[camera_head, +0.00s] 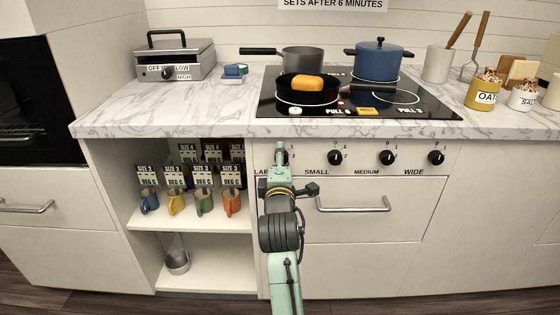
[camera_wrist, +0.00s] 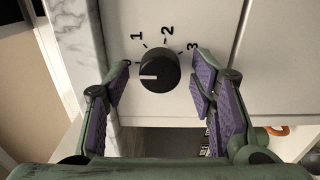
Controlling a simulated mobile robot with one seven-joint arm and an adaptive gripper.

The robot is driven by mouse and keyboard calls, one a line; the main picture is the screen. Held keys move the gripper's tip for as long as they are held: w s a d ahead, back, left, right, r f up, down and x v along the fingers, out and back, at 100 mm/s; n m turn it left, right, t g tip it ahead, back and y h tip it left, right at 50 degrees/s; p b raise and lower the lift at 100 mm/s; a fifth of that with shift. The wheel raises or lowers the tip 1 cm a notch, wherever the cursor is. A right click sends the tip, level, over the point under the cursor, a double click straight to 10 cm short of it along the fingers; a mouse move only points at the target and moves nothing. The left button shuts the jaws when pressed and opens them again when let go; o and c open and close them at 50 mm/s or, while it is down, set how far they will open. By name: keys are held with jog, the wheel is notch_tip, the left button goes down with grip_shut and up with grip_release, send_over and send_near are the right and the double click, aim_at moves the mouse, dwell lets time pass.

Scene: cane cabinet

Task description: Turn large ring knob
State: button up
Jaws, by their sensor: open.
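The large ring knob (camera_wrist: 160,68) is round and black. In the wrist view it sits on the white panel, with the numbers 1, 2 and 3 around its upper side. Its white mark points left, roughly at the partly covered 0. My gripper (camera_wrist: 161,82) is open, with one purple-padded finger on each side of the knob. Gaps show between the fingers and the knob, so it is not gripped. In the head view my gripper (camera_head: 281,160) is at the leftmost knob position and hides most of that knob and its label.
The small (camera_head: 334,157), medium (camera_head: 386,157) and wide (camera_head: 436,157) knobs lie to the right along the panel. A drawer handle (camera_head: 352,205) sticks out below. The marble counter (camera_head: 200,115) overhangs above. Open shelves with mugs (camera_head: 203,202) are at left. A frying pan (camera_head: 307,97) stands on the stove.

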jog(key=s, duration=0.7)
jog(key=shift+s, duration=0.25)
